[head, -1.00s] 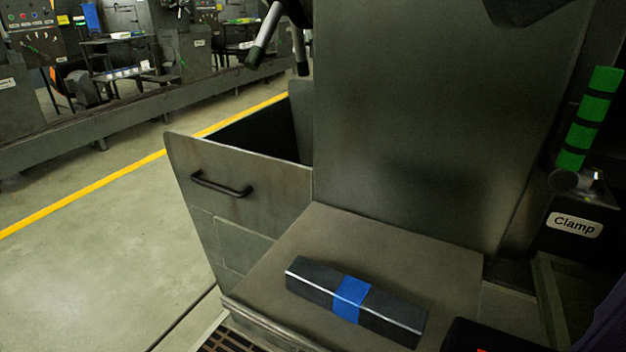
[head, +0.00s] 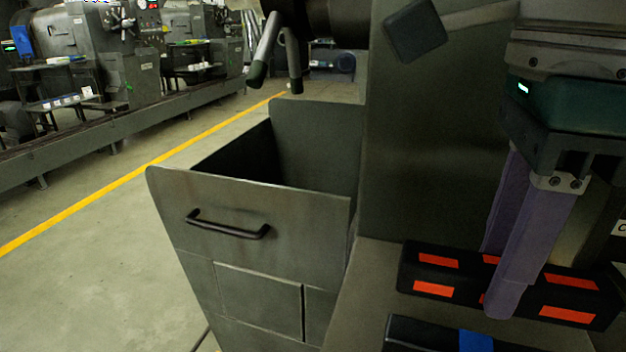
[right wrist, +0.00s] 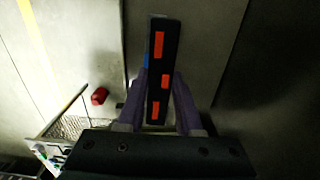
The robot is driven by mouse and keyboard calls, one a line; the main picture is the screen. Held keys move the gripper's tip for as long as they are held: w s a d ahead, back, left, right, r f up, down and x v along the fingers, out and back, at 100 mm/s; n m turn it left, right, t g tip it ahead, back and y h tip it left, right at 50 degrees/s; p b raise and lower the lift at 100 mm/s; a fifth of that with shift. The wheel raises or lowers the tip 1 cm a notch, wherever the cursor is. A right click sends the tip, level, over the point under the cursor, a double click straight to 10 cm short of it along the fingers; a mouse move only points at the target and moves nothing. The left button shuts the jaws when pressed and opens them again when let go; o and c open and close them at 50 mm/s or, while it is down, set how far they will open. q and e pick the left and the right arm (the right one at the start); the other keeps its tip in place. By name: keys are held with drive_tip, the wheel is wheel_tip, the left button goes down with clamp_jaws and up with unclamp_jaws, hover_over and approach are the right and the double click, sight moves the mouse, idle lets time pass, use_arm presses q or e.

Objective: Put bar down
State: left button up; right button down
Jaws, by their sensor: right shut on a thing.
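A black bar with orange-red patches (head: 437,271) is gripped by my right gripper (head: 505,272), whose purple fingers close around its middle. In the right wrist view the same bar (right wrist: 158,62) stands lengthwise between the fingers (right wrist: 160,95). The bar is over the machine's flat ledge (head: 375,275); I cannot tell whether it touches it. A second black bar with a blue band (head: 476,342) lies on the ledge nearer the camera, partly cut off by the picture's lower edge. A bit of blue shows beside the held bar in the right wrist view. My left gripper is not in view.
An open metal bin with a black handle (head: 228,228) stands left of the ledge. A tall metal panel (head: 430,150) rises behind the ledge. Grey rods (head: 265,50) hang above the bin. Open floor with a yellow line (head: 100,198) lies at left.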

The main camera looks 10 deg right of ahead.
drive_tip(key=w+d+f, duration=0.1)
drive_tip(key=w, duration=0.1)
drive_tip(key=w+d, duration=0.1)
drive_tip(key=w, duration=0.1)
drive_tip(key=w+d+f+p, duration=0.1)
drive_tip(key=w, duration=0.1)
drive_tip(key=shift+w+d+f, duration=0.15)
drive_tip(key=shift+d+f, duration=0.15)
drive_tip(key=shift+d, duration=0.1)
wheel_tip(320, 180, down, 3)
drive_tip(key=shift+f, duration=0.1)
drive_tip(key=shift+w+f+p, duration=0.15)
drive_tip(key=shift+f+p, duration=0.15)
drive_tip(key=shift+f, duration=0.25)
drive_tip(key=shift+d, duration=0.1)
drive_tip(key=shift+f, duration=0.25)
drive_tip(key=c, duration=0.6)
unclamp_jaws()
drive_tip(key=shift+r, duration=0.1)
